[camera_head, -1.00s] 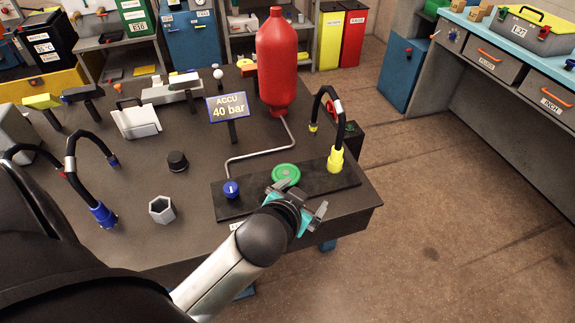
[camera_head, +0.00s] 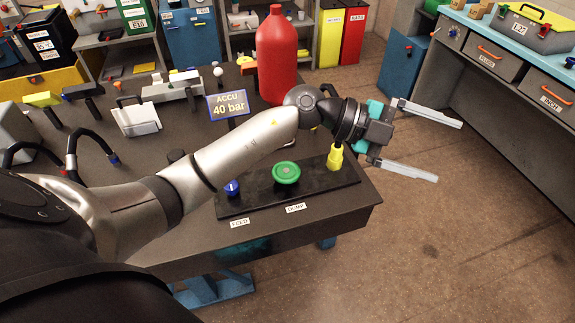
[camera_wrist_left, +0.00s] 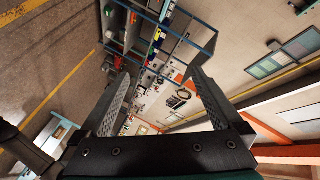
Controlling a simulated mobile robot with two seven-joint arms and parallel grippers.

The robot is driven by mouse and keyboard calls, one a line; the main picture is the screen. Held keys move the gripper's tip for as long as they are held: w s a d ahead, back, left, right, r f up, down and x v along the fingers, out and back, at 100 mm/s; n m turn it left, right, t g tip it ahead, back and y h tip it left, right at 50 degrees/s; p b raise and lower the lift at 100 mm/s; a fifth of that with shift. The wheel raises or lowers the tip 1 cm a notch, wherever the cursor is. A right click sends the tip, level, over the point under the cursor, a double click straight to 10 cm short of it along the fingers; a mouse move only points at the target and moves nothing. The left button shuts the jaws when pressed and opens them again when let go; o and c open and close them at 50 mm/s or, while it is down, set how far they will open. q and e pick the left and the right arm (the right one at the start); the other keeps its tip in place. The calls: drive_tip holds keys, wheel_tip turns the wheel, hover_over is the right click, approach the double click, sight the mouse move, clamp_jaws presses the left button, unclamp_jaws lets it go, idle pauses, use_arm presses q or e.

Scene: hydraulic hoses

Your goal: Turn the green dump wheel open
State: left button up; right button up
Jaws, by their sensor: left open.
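The green dump wheel (camera_head: 286,172) sits on the black valve plate (camera_head: 262,201) near the front edge of the bench, above the DUMP label (camera_head: 296,208). My left arm reaches across the bench behind the wheel. My left gripper (camera_head: 450,150) is open and empty, out past the bench's right side and pointing right, well clear of the wheel. In the left wrist view, its two fingers (camera_wrist_left: 160,105) stand wide apart with nothing between them, facing the far room. My right gripper does not show.
A blue feed knob (camera_head: 232,187) is left of the wheel and a yellow hose fitting (camera_head: 335,158) is right of it. The ACCU sign (camera_head: 228,105) reads 40 bar. The red accumulator (camera_head: 277,60) stands behind my arm. Open floor lies right of the bench.

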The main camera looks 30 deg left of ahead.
use_arm(q)
drive_tip(key=a+f+g+y, duration=0.2)
drive_tip(key=a+f+y, duration=0.3)
drive_tip(key=n+g+y, duration=0.3)
drive_tip(key=n+y, duration=0.2)
drive_tip(key=y, duration=0.5)
approach(287, 171)
wheel_tip(287, 171, down, 8)
drive_tip(key=shift+f+b, duration=0.2)
drive_tip(key=shift+b, duration=0.35)
drive_tip(key=c, duration=1)
